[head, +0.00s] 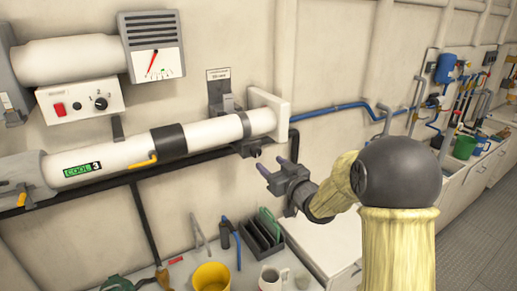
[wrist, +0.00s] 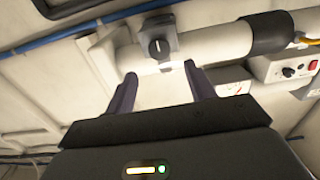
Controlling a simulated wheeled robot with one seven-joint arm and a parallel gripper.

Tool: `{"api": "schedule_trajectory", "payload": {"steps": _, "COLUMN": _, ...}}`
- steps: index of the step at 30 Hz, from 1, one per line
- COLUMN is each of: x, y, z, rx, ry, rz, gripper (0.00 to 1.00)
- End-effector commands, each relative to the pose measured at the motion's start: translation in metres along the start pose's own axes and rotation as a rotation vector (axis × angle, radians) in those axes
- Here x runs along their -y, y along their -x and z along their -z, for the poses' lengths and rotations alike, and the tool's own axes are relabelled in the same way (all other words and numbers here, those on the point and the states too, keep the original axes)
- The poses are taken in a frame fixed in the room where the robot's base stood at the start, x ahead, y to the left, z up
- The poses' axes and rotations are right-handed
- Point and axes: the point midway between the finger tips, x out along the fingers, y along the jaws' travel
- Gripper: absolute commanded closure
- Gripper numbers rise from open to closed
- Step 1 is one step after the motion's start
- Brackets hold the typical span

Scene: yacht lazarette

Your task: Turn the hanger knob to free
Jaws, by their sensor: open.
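The hanger knob (wrist: 158,46) is a dark round knob with a light pointer mark, on a grey bracket around the white pipe (wrist: 215,40). In the wrist view it lies ahead of and between my fingertips. In the head view the dark knob (head: 254,152) shows small under the bracket near the pipe's right end. My gripper (head: 278,153) is open and empty, with purple fingers, just right of and slightly below the knob. In the wrist view the open fingers (wrist: 160,72) appear apart from the knob. I cannot read any markings around it.
A small placard (head: 218,75) is on the wall above the bracket. A control box (head: 80,101) with a red switch and dial sits at upper left. A yellow lever (head: 142,161) hangs on the pipe. Below stand a yellow cup (head: 211,277), a mug (head: 272,278) and a dark rack (head: 262,237).

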Motion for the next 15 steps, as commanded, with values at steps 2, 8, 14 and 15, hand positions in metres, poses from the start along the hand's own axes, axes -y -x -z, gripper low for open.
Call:
{"api": "schedule_trajectory", "payload": {"steps": 2, "x": 0.000, "y": -0.014, "z": 0.003, "rx": 0.002, "ry": 0.000, "rz": 0.002, "gripper": 0.46}}
{"api": "schedule_trajectory", "payload": {"steps": 8, "x": 0.001, "y": -0.048, "z": 0.003, "rx": 0.001, "ry": 0.000, "rz": 0.002, "gripper": 0.46}}
{"api": "schedule_trajectory", "payload": {"steps": 14, "x": 0.000, "y": -0.074, "z": 0.002, "rx": 0.001, "ry": 0.000, "rz": 0.000, "gripper": 0.46}}
{"api": "schedule_trajectory", "payload": {"steps": 15, "x": 0.000, "y": -0.077, "z": 0.002, "rx": 0.000, "ry": 0.001, "rz": 0.000, "gripper": 0.46}}
